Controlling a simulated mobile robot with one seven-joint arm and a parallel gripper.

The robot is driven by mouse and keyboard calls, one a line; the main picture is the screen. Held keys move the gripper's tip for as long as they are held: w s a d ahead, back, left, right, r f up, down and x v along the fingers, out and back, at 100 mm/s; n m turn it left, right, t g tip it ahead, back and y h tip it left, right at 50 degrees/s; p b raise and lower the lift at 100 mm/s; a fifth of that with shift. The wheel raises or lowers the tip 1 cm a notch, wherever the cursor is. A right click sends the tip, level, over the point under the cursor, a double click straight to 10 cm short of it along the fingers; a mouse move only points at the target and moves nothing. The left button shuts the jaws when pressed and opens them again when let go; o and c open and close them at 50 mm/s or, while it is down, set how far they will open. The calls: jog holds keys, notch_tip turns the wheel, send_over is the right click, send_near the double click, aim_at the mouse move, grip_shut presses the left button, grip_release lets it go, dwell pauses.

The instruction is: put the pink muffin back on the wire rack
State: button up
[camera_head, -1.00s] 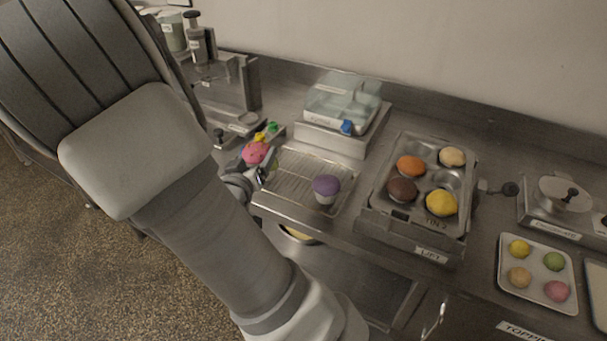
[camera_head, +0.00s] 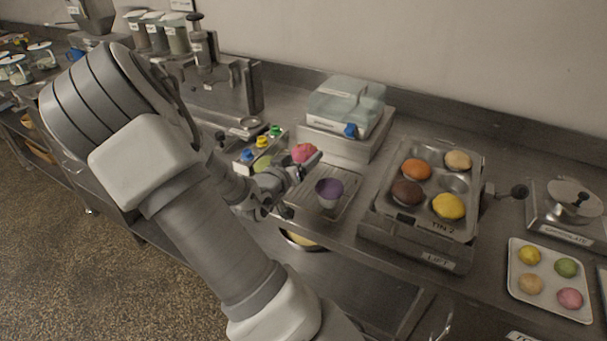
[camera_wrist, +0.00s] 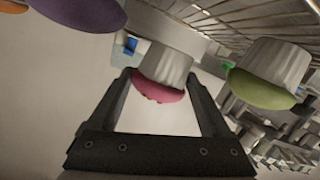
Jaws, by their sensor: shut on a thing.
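The pink muffin (camera_head: 303,152) has a pale cup and is held between the two fingers of my gripper (camera_head: 305,166). It appears over the back left part of the wire rack (camera_head: 345,208); its height above it is hard to judge. In the wrist view the pink muffin (camera_wrist: 162,66) sits between the fingertips of my gripper (camera_wrist: 158,82), its pale cup towards the rack bars (camera_wrist: 240,14). A purple muffin (camera_head: 329,188) stands on the rack's right part. A green muffin (camera_head: 262,163) is left of the pink one, partly hidden by my gripper.
A tin with several muffins (camera_head: 472,190) stands right of the rack. A scale with a clear container (camera_head: 346,103) is behind it. A box with coloured knobs (camera_head: 246,155) is at the left. A white tray of small muffins (camera_head: 550,282) lies at the front right.

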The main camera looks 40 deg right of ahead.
jog(key=shift+w+d+f, duration=0.2)
jog(key=shift+d+f, duration=0.1)
jog(key=shift+f, duration=0.05)
jog(key=shift+f+b, duration=0.4)
jog(key=shift+f, duration=1.4)
jog(key=shift+f, duration=0.1)
jog(key=shift+f, duration=0.15)
jog(key=o, duration=0.8)
